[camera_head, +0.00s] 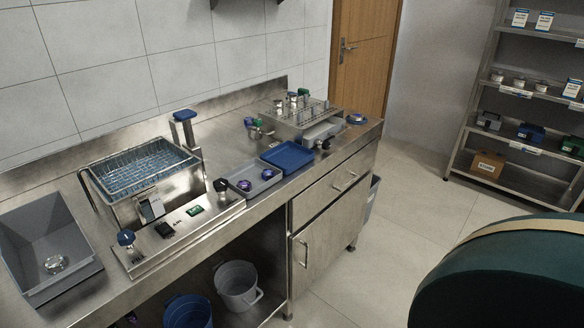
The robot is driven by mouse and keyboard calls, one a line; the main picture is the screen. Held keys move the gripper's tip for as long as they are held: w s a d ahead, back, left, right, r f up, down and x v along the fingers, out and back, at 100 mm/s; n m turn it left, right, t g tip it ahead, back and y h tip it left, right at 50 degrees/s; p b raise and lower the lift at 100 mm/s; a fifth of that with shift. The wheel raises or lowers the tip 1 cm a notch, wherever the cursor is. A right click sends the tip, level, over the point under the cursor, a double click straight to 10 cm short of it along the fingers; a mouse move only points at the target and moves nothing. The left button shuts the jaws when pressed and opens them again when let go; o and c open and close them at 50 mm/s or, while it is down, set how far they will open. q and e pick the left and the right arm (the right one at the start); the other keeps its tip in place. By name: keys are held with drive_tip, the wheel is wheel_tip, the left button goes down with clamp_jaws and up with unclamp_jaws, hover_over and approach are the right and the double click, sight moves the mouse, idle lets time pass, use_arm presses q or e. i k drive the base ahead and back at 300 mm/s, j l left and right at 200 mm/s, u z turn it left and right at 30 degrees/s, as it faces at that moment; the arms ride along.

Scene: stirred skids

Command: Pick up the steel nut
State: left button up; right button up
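A small shiny metal piece (57,263) lies on the floor of the open grey bin (24,226) at the left end of the steel counter. It looks like it could be the steel nut, but it is too small to be certain. Neither of my grippers shows in this view.
Buckets (237,284) stand below.

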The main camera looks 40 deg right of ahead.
sight(268, 174)
drive_tip(key=z, duration=1)
